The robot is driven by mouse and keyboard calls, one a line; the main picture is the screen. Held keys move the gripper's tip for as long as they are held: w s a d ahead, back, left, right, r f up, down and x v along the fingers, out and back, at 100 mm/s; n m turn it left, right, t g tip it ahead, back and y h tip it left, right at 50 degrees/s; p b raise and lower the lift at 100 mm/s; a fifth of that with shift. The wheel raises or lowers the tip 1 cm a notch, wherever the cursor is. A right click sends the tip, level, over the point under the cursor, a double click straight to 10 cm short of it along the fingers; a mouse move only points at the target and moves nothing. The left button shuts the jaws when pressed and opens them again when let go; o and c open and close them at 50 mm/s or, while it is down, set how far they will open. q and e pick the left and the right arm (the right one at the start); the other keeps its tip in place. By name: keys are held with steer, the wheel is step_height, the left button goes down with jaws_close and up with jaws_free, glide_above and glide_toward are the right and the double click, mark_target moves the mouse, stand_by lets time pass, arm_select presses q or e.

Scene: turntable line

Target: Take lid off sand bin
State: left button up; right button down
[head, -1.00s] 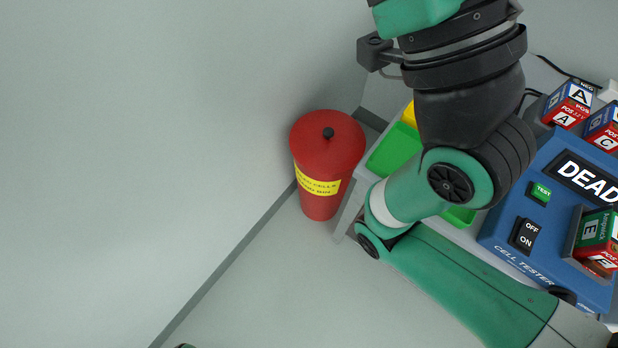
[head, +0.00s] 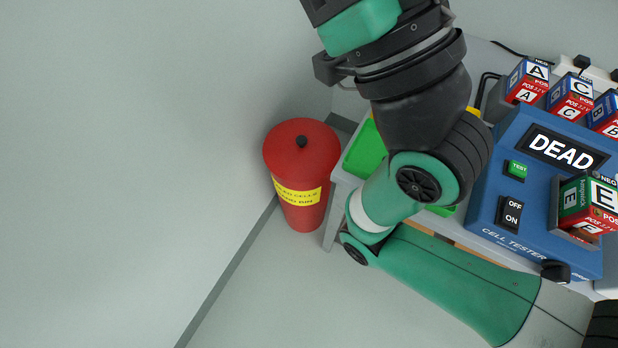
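The red sand bin (head: 300,210) stands upright on the floor, left of the bench, with a yellow label on its front. No gripper fingers show in this view, so neither gripper's state is visible.
A blue cell tester (head: 520,175) reading DEAD stands on the bench with cell E (head: 588,205) in it. Cells A (head: 527,82), C (head: 570,95) and B (head: 606,114) stand behind. A green tray (head: 364,150) is partly hidden by my arm.

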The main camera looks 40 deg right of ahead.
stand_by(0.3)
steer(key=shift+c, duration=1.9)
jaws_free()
